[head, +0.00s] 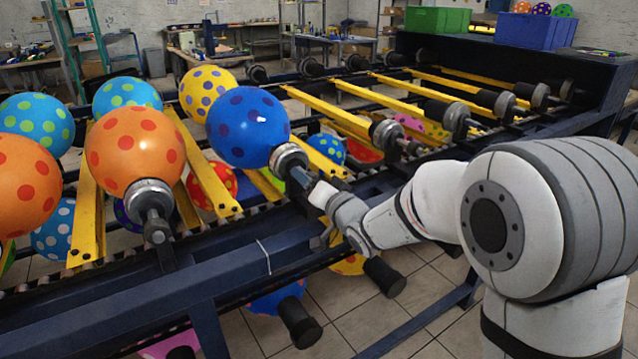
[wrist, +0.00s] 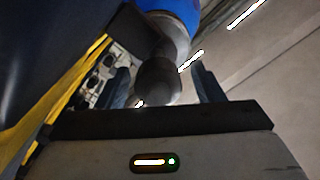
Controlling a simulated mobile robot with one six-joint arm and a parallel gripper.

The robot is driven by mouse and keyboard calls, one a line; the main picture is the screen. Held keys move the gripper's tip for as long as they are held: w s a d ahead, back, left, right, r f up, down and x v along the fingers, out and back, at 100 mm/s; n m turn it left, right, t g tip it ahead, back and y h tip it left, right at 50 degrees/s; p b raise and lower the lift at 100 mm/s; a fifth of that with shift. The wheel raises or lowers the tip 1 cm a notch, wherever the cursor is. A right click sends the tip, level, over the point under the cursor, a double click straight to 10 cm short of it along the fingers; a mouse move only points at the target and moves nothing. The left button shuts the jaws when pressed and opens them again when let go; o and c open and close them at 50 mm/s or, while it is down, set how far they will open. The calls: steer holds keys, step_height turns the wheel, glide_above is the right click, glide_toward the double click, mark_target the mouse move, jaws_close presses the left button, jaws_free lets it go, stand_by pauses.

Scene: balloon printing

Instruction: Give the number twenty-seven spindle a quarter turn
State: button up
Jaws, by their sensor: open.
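A blue balloon with dark purple dots (head: 248,127) sits on a metal-collared spindle (head: 289,160) at the middle of the rack. My gripper (head: 303,182) is at the outer end of this spindle in the head view. In the wrist view the spindle's dark knob (wrist: 158,82) stands between the two spread fingers of my gripper (wrist: 163,84), with a gap visible on the right side. The gap on the left is narrower, and I cannot tell whether that finger touches. No spindle number is readable, so I cannot tell which is twenty-seven.
An orange balloon (head: 135,150) on its own spindle (head: 153,205) stands to the left. Bare spindles (head: 447,115) line the rack to the right. A blue frame rail (head: 240,262) runs along the front. More balloons hang below, with a dark knob (head: 384,277) under my wrist.

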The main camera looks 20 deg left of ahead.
steer(key=shift+v, duration=3.9)
